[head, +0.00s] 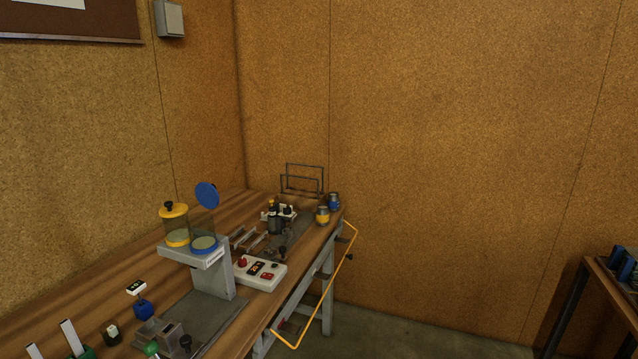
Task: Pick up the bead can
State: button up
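Two small rounded cans stand upright near the far right corner of the wooden workbench (75,318). One is a yellow can (322,216) with a grey top. The other is a blue can (334,202) just behind it. The frame does not tell which of them is the bead can. Two clear hoppers stand on a grey stand (215,256): one has a yellow lid (174,211), the other a raised blue lid (207,195). Both hold pale contents. My gripper is not in view.
A white control box (260,273) with red controls sits at the bench's right edge. A yellow tubular frame (330,289) sticks out beside that edge. Wire frames (304,168) stand at the back. Another bench (612,287) is at far right, with open floor between.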

aim_at(333, 199)
jog(key=u, duration=2.85)
jog(key=l+u, duration=0.35)
jog(key=k+l+u, duration=0.1)
jog(key=l+u, duration=0.3)
jog(key=k+l+u, duration=0.15)
jog(key=l+u, duration=0.2)
jog(key=k+l+u, duration=0.15)
jog(key=l+u, duration=0.25)
jog(key=k+l+u, duration=0.15)
jog(key=u, duration=0.2)
jog(key=k+l+u, duration=0.1)
jog(key=k, duration=0.35)
jog(key=k+l+u, duration=0.15)
jog(key=k, duration=0.3)
jog(key=k+l+u, duration=0.1)
jog(key=k, duration=0.4)
jog(key=k+l+z, duration=0.1)
jog(key=k+z, duration=0.3)
jog(key=k+l+z, duration=0.2)
jog(key=k+z, duration=0.2)
jog(key=k+l+z, duration=0.85)
jog(key=k+l, duration=0.15)
jog(key=l, duration=0.25)
jog(key=z, duration=1.55)
